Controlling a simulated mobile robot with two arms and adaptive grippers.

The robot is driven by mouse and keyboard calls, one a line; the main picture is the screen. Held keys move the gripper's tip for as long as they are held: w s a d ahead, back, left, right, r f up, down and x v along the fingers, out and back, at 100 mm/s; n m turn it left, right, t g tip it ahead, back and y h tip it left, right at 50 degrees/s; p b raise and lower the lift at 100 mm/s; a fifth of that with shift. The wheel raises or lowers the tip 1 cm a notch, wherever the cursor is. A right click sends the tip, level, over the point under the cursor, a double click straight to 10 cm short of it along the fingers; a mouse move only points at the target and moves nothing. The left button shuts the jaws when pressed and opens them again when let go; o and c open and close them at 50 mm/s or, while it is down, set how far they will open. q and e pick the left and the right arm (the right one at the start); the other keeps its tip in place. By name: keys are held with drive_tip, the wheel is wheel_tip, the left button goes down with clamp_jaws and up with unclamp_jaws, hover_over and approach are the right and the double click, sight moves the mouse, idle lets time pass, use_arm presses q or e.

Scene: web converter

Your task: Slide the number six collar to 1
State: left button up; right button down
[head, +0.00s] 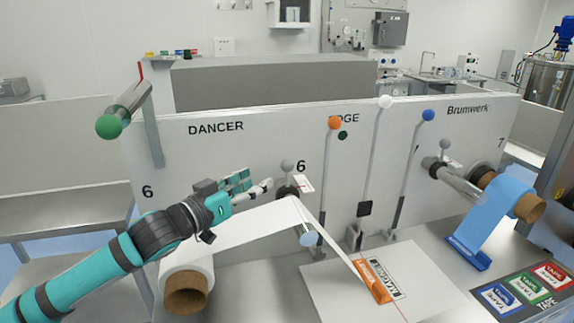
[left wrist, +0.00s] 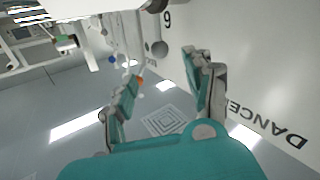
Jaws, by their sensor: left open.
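A dark collar (head: 287,191) with a grey ball knob (head: 287,165) sits on a roller shaft beside the middle 6 label on the white panel (head: 225,150). A small white plate (head: 304,183) is next to it. My left gripper (head: 258,181) is open and empty, just left of the collar, with a small gap. In the left wrist view, the grey ball (left wrist: 160,48) shows beyond the open fingers, near the 6; the dark collar (left wrist: 152,5) is cut by the top edge. I cannot read any scale marks. My right gripper is not in view.
White web runs from the roll (head: 187,285) below my left arm over the roller to an orange block (head: 372,281). Upright levers with orange (head: 334,123), white (head: 385,102) and blue (head: 428,115) balls stand right. A green-ended shaft (head: 110,127) juts out left, near another 6.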

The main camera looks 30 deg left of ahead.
sight(283, 165)
use_arm(q)
drive_tip(key=w+p, duration=0.1)
drive_tip(key=w, duration=0.5)
drive_tip(key=w+d+p, duration=0.1)
drive_tip(key=w, duration=0.2)
drive_tip(key=shift+w+r+p, duration=0.15)
drive_tip(key=shift+w+p, duration=0.1)
drive_tip(key=shift+p, duration=0.1)
drive_tip(key=shift+w+d, duration=0.15)
drive_tip(key=shift+w, duration=0.65)
drive_tip(key=shift+f, duration=0.2)
drive_tip(key=shift+c, duration=0.4)
clamp_jaws()
